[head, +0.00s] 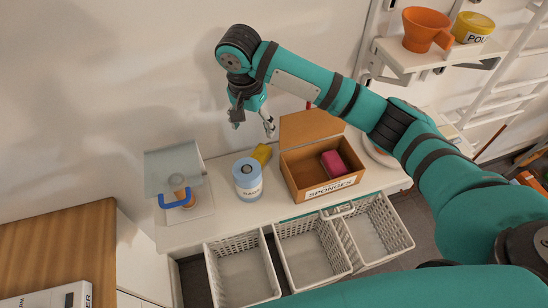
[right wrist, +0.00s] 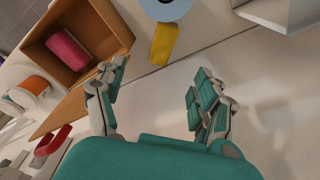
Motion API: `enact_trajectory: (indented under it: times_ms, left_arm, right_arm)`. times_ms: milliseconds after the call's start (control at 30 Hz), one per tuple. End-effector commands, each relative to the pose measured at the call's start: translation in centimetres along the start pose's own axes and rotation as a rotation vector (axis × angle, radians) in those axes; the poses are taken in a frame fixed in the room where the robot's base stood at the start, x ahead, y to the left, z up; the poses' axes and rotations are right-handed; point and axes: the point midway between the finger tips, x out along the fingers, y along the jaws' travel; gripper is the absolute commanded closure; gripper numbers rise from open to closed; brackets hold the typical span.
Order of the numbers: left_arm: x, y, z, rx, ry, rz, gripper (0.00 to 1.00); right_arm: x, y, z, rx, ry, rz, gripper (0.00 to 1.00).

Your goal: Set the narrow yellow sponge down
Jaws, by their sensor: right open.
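The narrow yellow sponge (head: 262,153) lies on the white counter, between the blue-and-white canister and the open sponge box. In the right wrist view the sponge (right wrist: 163,44) lies beyond my fingertips, beside the canister, with nothing touching it from my gripper. My right gripper (head: 254,125) is open and empty, above and behind the sponge near the wall. In the right wrist view its two fingers (right wrist: 155,85) are spread wide. My left gripper does not show in either view.
The sponge box (head: 318,190) holds a pink sponge (head: 333,164); its flap stands up at the back. The canister (head: 247,180) stands left of the yellow sponge. A clear-lidded case (head: 174,162) is further left. White baskets (head: 240,275) hang in front. A shelf holds an orange cup (head: 426,29).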

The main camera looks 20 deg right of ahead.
Motion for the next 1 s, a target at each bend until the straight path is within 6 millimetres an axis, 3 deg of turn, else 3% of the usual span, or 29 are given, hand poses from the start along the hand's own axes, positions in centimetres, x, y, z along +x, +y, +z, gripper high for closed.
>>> enact_trajectory:
  times_ms: [500,767,1000]
  left_arm:
    - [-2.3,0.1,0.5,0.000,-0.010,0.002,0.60]
    - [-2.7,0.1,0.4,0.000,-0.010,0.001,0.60]
    - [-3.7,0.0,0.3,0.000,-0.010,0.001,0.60]
  right_arm:
    - [10.2,0.1,-0.1,0.003,-0.002,0.004,0.30]
    - [12.0,0.0,-0.1,0.001,-0.001,0.003,0.30]
    - [15.6,-0.3,-0.3,0.002,-0.002,0.005,0.30]
